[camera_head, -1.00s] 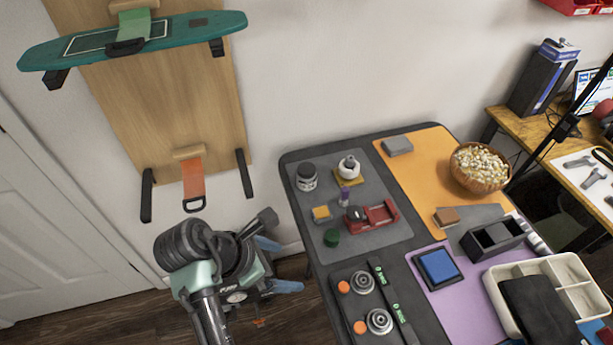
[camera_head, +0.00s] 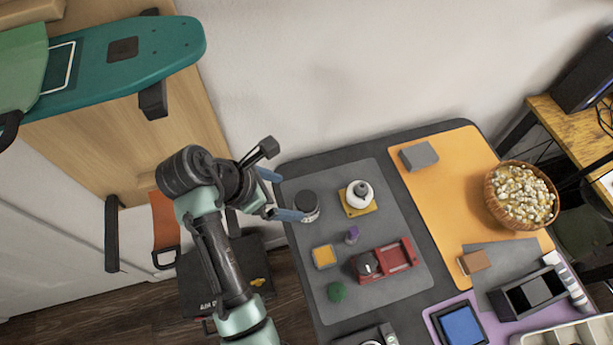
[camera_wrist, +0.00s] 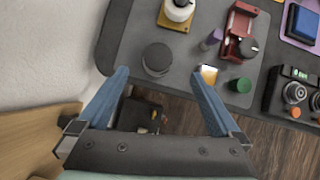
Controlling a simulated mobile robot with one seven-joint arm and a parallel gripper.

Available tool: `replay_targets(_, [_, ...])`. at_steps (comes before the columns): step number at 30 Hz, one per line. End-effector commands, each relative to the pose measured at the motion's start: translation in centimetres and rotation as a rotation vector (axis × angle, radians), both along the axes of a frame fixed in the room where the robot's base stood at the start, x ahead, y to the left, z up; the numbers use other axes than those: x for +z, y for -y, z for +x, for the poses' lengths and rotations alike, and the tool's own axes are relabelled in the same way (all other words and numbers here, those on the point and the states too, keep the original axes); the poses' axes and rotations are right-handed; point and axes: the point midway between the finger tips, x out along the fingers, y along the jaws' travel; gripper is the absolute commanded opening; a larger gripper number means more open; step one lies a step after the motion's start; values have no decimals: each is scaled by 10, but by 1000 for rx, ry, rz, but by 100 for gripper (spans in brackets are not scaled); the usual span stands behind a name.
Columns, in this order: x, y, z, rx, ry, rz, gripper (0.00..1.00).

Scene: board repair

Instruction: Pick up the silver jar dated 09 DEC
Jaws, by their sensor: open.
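A small jar with a dark lid and silver-grey body (camera_head: 307,207) stands upright on the grey mat (camera_head: 290,247), near the table's left edge. Its date cannot be read. In the wrist view, its round dark lid (camera_wrist: 158,58) shows from above, lying between the lines of my two blue fingers and around their tips. My gripper (camera_head: 291,197) is open and empty beside the jar's left side, with its fingers pointing towards it. The wrist view shows my gripper (camera_wrist: 160,72) with the fingers wide apart. Contact with the jar cannot be told.
A white bottle (camera_head: 359,194) on a yellow base stands right of the jar. The teal board (camera_head: 120,55) hangs on the left wall.

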Motion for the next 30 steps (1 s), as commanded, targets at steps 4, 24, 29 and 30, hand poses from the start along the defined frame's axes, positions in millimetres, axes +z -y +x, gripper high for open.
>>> replay_targets(4, [-10, 5, 2, -1, -1, -1, 100])
replay_targets(24, [-87, 46, 27, -2, -1, 0, 100])
replay_targets(29, [-105, 56, 33, -1, 0, 0, 100])
replay_targets(30, [-108, 57, 34, -1, -1, 0, 100])
